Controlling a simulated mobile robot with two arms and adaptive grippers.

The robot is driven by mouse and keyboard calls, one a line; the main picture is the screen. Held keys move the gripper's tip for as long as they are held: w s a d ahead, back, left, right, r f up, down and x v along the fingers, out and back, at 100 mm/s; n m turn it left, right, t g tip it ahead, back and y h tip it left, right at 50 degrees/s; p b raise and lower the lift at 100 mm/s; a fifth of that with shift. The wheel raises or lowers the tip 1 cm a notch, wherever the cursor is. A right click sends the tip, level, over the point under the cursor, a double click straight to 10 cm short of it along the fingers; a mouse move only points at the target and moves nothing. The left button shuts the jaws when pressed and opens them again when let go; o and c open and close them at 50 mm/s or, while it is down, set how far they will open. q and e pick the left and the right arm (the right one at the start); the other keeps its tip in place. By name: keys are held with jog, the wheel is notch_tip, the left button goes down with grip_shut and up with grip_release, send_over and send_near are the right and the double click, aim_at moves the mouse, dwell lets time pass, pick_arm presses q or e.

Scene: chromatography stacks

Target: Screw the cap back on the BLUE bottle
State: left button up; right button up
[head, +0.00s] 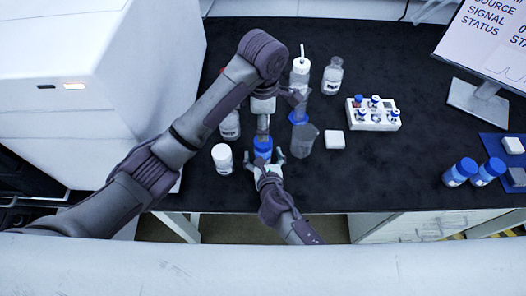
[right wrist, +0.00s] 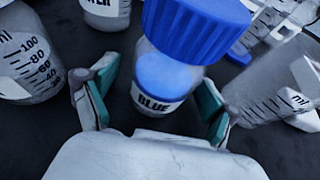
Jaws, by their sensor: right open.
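The blue bottle (right wrist: 158,98), labelled BLUE, stands upright between the fingers of my right gripper (right wrist: 155,110) in the right wrist view. That gripper is open, with a green-padded finger on each side of it. The ribbed blue cap (right wrist: 195,28) is at the bottle's top; I cannot tell whether it is seated or held just above. In the head view the cap (head: 263,143) is directly below my left gripper (head: 263,126), which points down at it from above. Its fingers are too small there to tell open from shut. My right gripper (head: 267,162) is at the bottle's near side.
A glass beaker (head: 304,138) is close on the right. A vial rack (head: 373,115) and a white box (head: 334,139) stand farther right. The dark table (head: 390,170) is clear near the front right.

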aim_at(263, 151)
grip_shut()
pick_arm(q)
jog(key=m, duration=0.9)
jog(key=shift+f, duration=0.1)
dwell(0.4)
jog(key=shift+f, duration=3.95)
jog(key=shift+c, duration=0.3)
